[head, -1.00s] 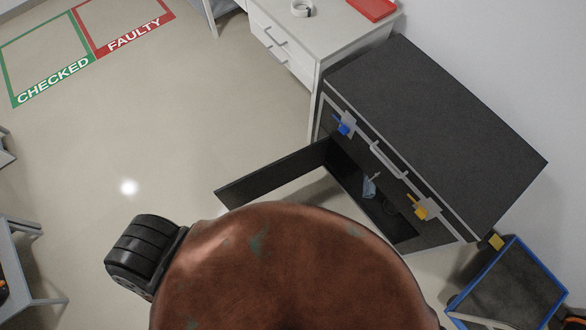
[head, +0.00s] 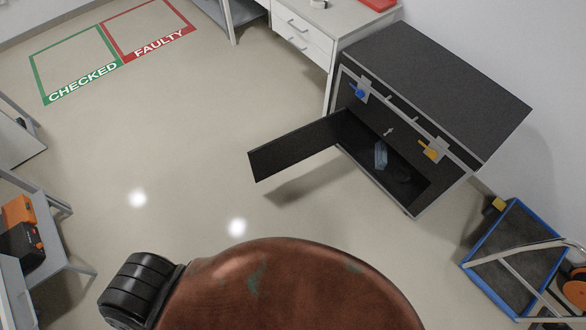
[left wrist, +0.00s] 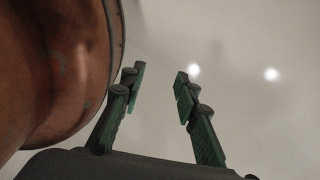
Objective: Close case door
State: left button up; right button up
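The dark case (head: 435,88) stands against the wall at the right in the head view. Its door (head: 298,146) is swung wide open and sticks out to the left over the floor. A light blue item (head: 381,154) is visible inside the open case. My right gripper is not in view.
A white drawer cabinet (head: 300,38) stands just behind the case. A blue-edged cart (head: 497,289) is at the lower right. A grey table (head: 52,262) with orange and black boxes is at the left. The floor left of the door is clear.

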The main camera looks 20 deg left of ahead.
aim_at(269, 159)
jog(key=k, duration=0.35)
jog(key=u, duration=2.05)
jog(key=i, duration=4.2)
jog(key=z, duration=4.05)
jog(key=i, duration=0.5)
jog(key=z, duration=0.05)
